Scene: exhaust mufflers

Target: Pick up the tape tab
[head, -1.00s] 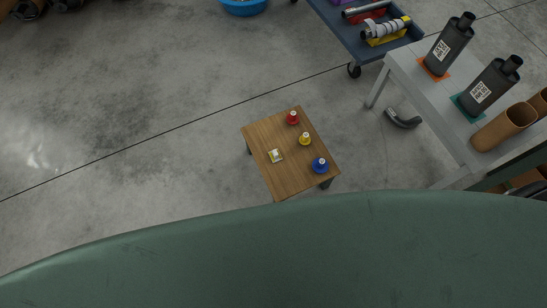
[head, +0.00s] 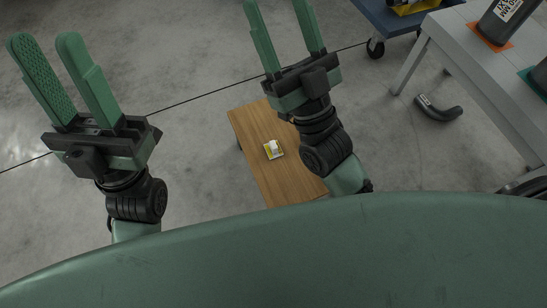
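A small white tab on a yellow base, which looks like the tape tab (head: 274,148), lies on the small wooden table (head: 252,122). My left gripper (head: 45,42) is open and empty, left of the table and raised, with its fingers pointing up in the picture. My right gripper (head: 277,5) is open and empty, above and beyond the tab in the picture. Its wrist and forearm cover the right side of the table. Neither gripper touches the tab.
A grey table (head: 452,48) at the right bears dark mufflers, one (head: 505,20) on an orange mat. A blue cart (head: 388,17) stands at the top right. The floor left of the wooden table is clear.

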